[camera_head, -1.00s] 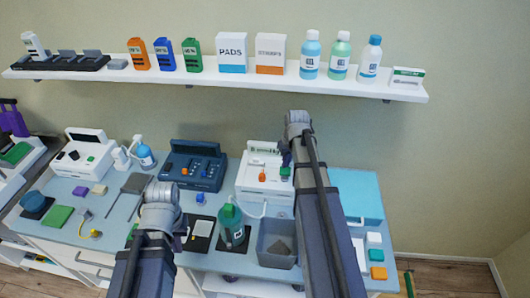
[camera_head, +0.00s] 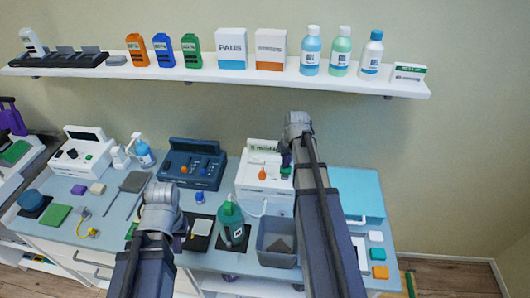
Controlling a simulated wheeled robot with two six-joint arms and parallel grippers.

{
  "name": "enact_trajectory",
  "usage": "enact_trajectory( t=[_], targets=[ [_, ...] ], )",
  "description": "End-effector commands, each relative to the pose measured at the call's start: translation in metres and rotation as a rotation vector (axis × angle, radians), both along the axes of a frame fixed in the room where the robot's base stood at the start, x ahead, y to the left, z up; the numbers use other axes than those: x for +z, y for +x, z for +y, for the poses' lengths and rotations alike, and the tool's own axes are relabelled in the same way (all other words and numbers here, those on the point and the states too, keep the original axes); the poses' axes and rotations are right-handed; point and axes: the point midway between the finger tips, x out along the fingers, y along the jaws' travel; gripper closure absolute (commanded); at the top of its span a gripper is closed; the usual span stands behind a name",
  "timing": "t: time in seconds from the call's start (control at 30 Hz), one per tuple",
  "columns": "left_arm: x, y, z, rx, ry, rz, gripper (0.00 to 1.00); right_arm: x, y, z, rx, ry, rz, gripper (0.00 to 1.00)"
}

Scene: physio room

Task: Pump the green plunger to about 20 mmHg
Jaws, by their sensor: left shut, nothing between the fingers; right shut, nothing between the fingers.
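A white device (camera_head: 256,186) on the bench has an orange knob (camera_head: 262,174) and a small green part (camera_head: 286,172) at its right side. A green bottle-like cylinder (camera_head: 230,222) with a white label stands in front of it, with a pale tube near its top. I cannot tell for certain which green part is the plunger. My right gripper (camera_head: 287,160) is shut and empty, just above the small green part; whether they touch is unclear. My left gripper (camera_head: 182,238) is shut, low at the bench front, left of the green cylinder, and mostly hidden by my arm.
A grey open bin (camera_head: 278,259) stands right of the cylinder. A dark blue device (camera_head: 194,179) and a white device (camera_head: 84,159) stand further left. A shelf (camera_head: 412,88) with bottles and boxes hangs above. Small coloured blocks lie at the right bench edge.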

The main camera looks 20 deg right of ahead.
Motion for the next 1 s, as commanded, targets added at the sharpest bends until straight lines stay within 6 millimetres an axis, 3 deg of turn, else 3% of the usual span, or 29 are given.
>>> enact_trajectory(
  t=[0.6, 1.0],
  targets=[
    [-0.032, 0.0, 0.0, 0.0, 0.0, 0.0, 1.0, -0.032, 0.0, 0.0, 0.0, 0.0, 0.001, 1.0],
    [-0.017, 0.0, 0.0, 0.0, 0.0, 0.0, 1.0, -0.017, 0.0, 0.0, 0.0, 0.0, 0.001, 1.0]
  ],
)
